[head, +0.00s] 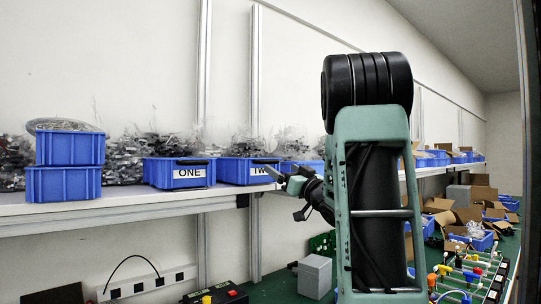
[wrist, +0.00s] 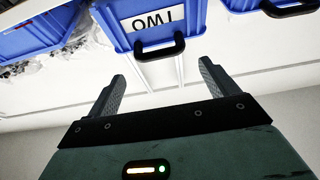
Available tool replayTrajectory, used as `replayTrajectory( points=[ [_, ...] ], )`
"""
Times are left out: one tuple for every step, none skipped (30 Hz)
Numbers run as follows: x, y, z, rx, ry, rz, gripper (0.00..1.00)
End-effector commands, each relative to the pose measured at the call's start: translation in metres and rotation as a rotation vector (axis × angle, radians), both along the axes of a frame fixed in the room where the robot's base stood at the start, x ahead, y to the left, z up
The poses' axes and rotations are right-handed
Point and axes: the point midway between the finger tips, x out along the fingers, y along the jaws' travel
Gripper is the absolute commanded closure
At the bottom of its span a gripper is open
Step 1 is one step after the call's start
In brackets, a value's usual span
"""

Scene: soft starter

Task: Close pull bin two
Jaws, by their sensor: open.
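Pull bin two (head: 234,171) is a blue bin on the shelf with a white "TWO" label; my gripper covers part of its right side in the head view. In the wrist view the bin (wrist: 118,38) appears upside down, with its label and black handle (wrist: 160,51) facing my gripper. My gripper (wrist: 167,78) is open and empty. Its two fingers are spread to either side of the handle, with the handle a little beyond the fingertips. No contact is visible. In the head view my gripper (head: 283,188) is in front of the bin's right side.
Bin one (head: 172,172) stands left of bin two. Another blue bin (head: 312,165) on the right is partly behind my arm. Two stacked blue bins (head: 66,184) stand at the shelf's left. Bagged parts line the back of the shelf (head: 120,200). A green bench (head: 280,290) lies below.

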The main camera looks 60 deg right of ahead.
Motion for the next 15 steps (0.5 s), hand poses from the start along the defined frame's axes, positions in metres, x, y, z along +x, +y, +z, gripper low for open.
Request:
replayTrajectory(
  points=[
    [0.010,-0.003,0.008,0.001,0.002,0.001,0.14],
    [0.016,-0.005,0.011,0.001,0.001,0.001,0.14],
    [0.023,-0.007,0.013,0.001,0.002,0.002,0.14],
    [0.028,-0.008,0.016,0.000,0.001,0.002,0.14],
    [0.032,-0.010,0.018,0.001,0.001,0.001,0.14],
    [0.039,-0.012,0.020,0.001,0.002,0.000,0.14],
    [0.043,-0.013,0.021,0.001,0.001,0.001,0.14],
    [0.047,-0.014,0.023,0.001,0.001,0.001,0.14],
    [0.051,-0.016,0.025,0.001,0.001,0.000,0.14],
    [0.054,-0.017,0.026,0.000,0.001,0.000,0.14],
    [0.057,-0.018,0.026,0.001,0.001,-0.001,0.14],
    [0.059,-0.019,0.027,0.001,0.002,-0.001,0.14],
    [0.061,-0.020,0.028,0.000,0.002,-0.001,0.14],
    [0.063,-0.020,0.028,0.000,0.001,-0.001,0.14],
    [0.064,-0.020,0.029,0.000,0.001,-0.001,0.14]
  ],
)
